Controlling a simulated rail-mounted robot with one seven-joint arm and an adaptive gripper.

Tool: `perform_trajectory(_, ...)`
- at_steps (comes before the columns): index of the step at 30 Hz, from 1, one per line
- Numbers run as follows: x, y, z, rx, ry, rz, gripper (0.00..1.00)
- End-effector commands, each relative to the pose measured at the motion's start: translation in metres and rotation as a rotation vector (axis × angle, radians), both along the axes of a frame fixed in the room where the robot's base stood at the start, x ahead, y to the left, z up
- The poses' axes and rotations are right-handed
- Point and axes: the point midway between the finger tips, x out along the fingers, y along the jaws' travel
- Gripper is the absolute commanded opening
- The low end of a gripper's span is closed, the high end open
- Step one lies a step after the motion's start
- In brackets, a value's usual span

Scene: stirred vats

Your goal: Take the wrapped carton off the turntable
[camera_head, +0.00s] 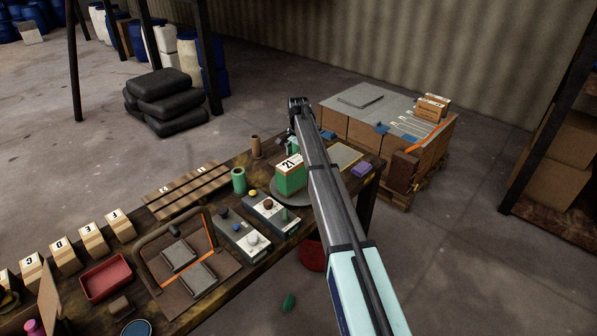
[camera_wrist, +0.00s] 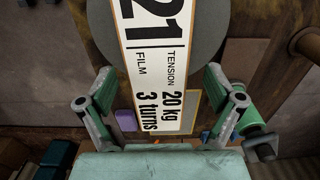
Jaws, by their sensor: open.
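The wrapped carton (camera_head: 291,180) has green sides and a white top label reading 21. It stands on the grey round turntable (camera_head: 277,198) on the workbench. In the wrist view I look down on the carton's label (camera_wrist: 155,60), with the grey turntable (camera_wrist: 203,22) around and below it. My gripper (camera_wrist: 160,78) is open, with one finger on either side of the label. No contact with the carton shows, and its height above the carton is hard to tell. In the head view my arm passes just right of the carton, and the fingers cannot be made out.
Two control boxes (camera_head: 272,215) stand in front of the turntable. A green roll (camera_head: 239,181) and a brown tube (camera_head: 256,147) stand to its left. A purple block (camera_head: 361,171) lies at the bench's right end. A loaded pallet (camera_head: 375,125) stands behind.

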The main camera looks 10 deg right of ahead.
Motion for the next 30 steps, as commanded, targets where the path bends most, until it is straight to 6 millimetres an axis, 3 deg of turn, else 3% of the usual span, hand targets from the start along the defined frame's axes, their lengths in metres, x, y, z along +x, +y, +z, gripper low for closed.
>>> perform_trajectory(12, -0.003, -0.001, -0.045, 0.000, 0.001, 0.000, 0.92)
perform_trajectory(19, -0.002, -0.001, -0.049, 0.000, 0.000, 0.000, 0.92)
perform_trajectory(20, -0.002, -0.001, -0.048, 0.000, 0.000, 0.000, 0.88)
perform_trajectory(27, -0.003, -0.001, -0.049, 0.000, 0.000, 0.000, 0.03)
perform_trajectory(30, -0.002, -0.001, -0.048, 0.000, 0.000, 0.000, 0.00)
